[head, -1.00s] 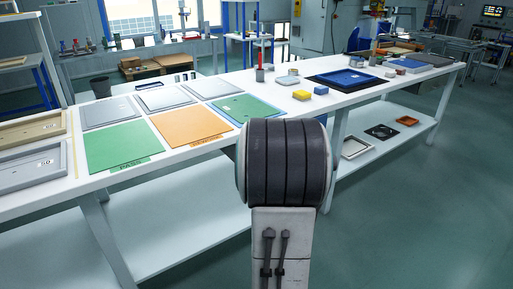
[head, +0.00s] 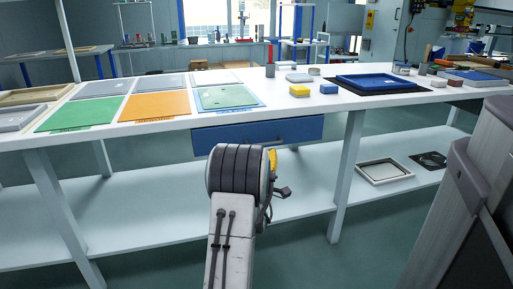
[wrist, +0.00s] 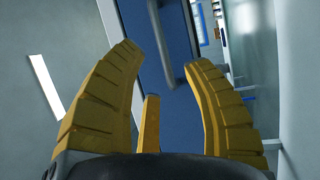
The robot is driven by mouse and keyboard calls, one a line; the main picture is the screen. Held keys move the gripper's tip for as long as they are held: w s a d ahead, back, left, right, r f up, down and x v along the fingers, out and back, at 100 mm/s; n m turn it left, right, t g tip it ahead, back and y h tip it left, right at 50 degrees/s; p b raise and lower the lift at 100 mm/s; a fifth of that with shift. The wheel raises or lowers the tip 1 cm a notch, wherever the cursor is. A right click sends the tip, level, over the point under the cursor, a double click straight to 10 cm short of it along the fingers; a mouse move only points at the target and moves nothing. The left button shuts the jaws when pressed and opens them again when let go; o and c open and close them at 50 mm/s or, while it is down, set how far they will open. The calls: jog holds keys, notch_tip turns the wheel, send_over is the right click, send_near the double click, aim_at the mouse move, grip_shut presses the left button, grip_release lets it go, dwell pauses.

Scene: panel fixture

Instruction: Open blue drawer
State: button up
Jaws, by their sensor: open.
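The blue drawer (head: 230,136) hangs under the white workbench top in the head view, its front close below the bench edge. Its slim handle (head: 283,139) is small there. The wrist view shows the blue drawer front (wrist: 186,110) tilted on its side, with a grey bar handle (wrist: 161,42). My gripper (wrist: 163,62) is open, with yellow fingers spread on either side of the handle's line of sight. I see no finger touching the handle. In the head view my arm hides most of the gripper; a yellow finger (head: 272,159) shows beside it.
The white workbench (head: 150,128) carries a green mat (head: 80,114), an orange mat (head: 155,105) and a blue tray (head: 372,82). Its lower shelf (head: 130,210) runs below the drawer. A bench leg (head: 346,175) stands right of the drawer.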

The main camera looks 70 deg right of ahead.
aim_at(264, 143)
jog(key=shift+b+x, duration=0.6)
jog(key=shift+x, duration=2.95)
jog(key=shift+o, duration=0.2)
grip_shut()
